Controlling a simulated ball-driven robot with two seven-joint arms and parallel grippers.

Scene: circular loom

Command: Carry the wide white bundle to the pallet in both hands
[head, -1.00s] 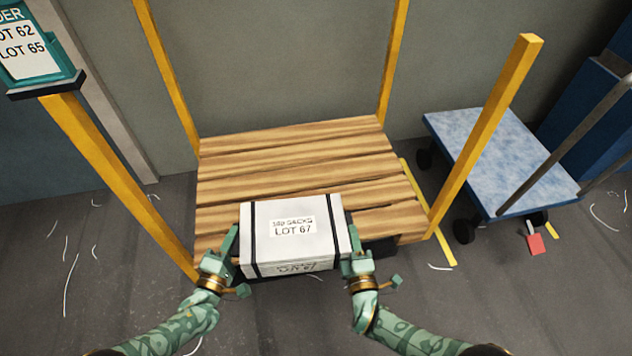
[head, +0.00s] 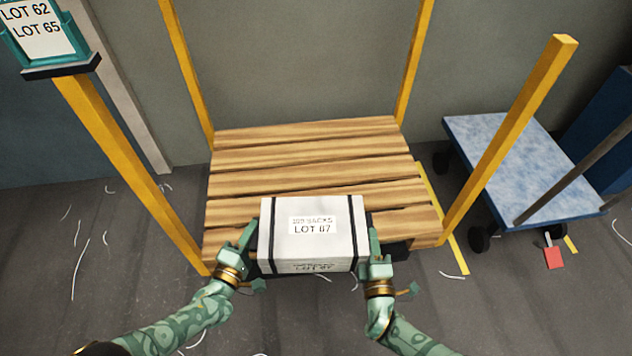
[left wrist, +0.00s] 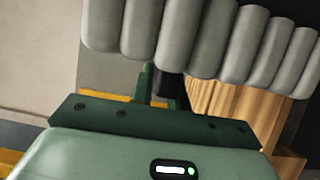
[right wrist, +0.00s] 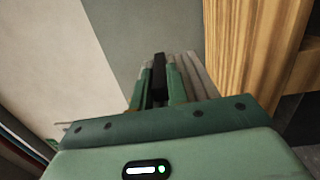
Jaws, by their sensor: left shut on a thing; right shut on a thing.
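The wide white bundle (head: 287,247) has two black straps and a label reading LOT 67. It is level, over the near edge of the wooden pallet (head: 310,160), and hides part of that edge. I cannot tell whether it touches the boards. My left gripper (head: 248,242) is shut on its left end and my right gripper (head: 373,243) on its right end. In the left wrist view the bundle's grey rounded folds (left wrist: 200,38) hang over the fingers. In the right wrist view a black tab (right wrist: 159,78) sits between the fingers.
Yellow posts stand around the pallet, including a near left one (head: 125,160) and a near right one (head: 510,140). A blue-topped cart (head: 515,165) stands to the right. A grey wall (head: 310,60) is behind. The pallet's boards beyond the bundle are bare.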

